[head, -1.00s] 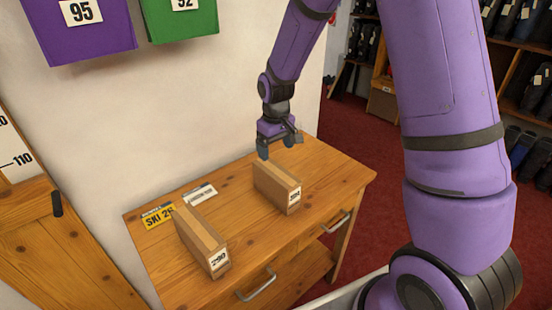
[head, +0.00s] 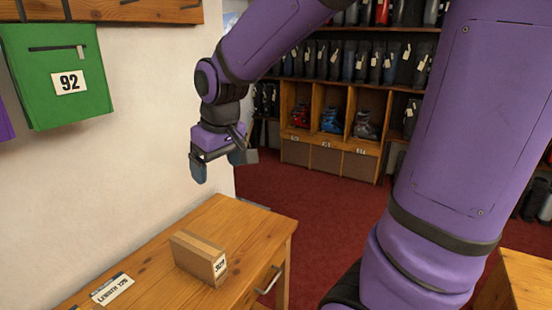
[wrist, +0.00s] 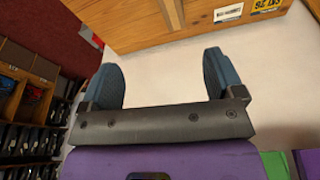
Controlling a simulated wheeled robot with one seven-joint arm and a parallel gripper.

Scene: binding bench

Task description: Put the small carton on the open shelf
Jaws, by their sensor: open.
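One small brown carton (head: 198,257) with a white printed label on its end stands on the wooden bench (head: 232,228) in the head view. My gripper (head: 219,166) is open and empty, in the air above the carton and the bench's far end. In the wrist view the two blue-grey fingers of my gripper (wrist: 165,78) are spread, with only pale wall between them. Open wooden shelf compartments (head: 332,105) holding boots stand across the room; I cannot tell whether these are the task's open shelf.
A green box numbered 92 (head: 62,75) hangs on the left wall. A white label card (head: 112,289) lies on the bench left of the carton. Red carpet (head: 310,205) lies open between bench and shelves. Another wooden surface (head: 528,282) shows at lower right.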

